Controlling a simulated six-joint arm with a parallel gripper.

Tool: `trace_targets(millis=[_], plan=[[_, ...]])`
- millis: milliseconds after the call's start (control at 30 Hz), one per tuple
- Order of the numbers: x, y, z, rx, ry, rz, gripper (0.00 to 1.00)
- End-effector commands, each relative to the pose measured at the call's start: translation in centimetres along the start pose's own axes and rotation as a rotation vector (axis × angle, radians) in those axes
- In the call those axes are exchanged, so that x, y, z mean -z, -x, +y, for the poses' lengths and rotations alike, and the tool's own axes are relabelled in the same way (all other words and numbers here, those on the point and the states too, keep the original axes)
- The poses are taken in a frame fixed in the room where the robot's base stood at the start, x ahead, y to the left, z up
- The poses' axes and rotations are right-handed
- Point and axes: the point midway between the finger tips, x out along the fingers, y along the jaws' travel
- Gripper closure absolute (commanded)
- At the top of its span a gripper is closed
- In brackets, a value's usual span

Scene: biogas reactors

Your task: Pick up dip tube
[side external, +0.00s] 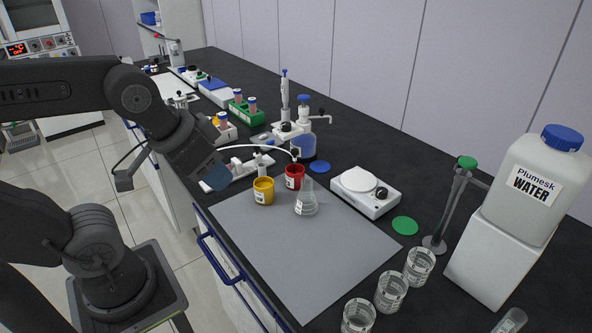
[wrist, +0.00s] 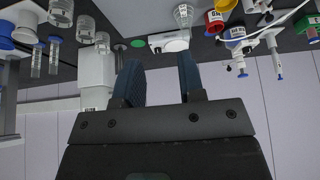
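A thin white curved tube (side external: 262,146), which looks like the dip tube, arches above the bench from behind my gripper to a dark fitting above the red jar (side external: 294,178). A similar thin white line (wrist: 291,14) shows at the top right of the wrist view. My gripper (side external: 213,178) hangs over the bench's left edge, left of the yellow jar (side external: 263,191). In the wrist view my gripper (wrist: 160,72) has its two dark blue fingers apart, with nothing between them. My gripper may hide part of the tube's left end.
A glass flask (side external: 307,200) stands on the grey mat (side external: 310,250), whose middle is bare. A low white rack (side external: 238,172) lies close to my gripper.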

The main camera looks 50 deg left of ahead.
Motion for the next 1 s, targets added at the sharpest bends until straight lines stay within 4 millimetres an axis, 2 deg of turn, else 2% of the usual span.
trace_targets(millis=[433,600,833,933,1000], plan=[[0.0,0.0,0.0,0.000,0.000,0.000,0.64],[0.0,0.0,0.0,0.000,0.000,0.000,0.48],[0.1,0.0,0.0,0.000,-0.003,0.000,0.47],[0.9,0.0,-0.2,0.004,-0.043,-0.010,0.47],[2.4,-0.1,-0.6,0.008,-0.116,-0.028,0.47]])
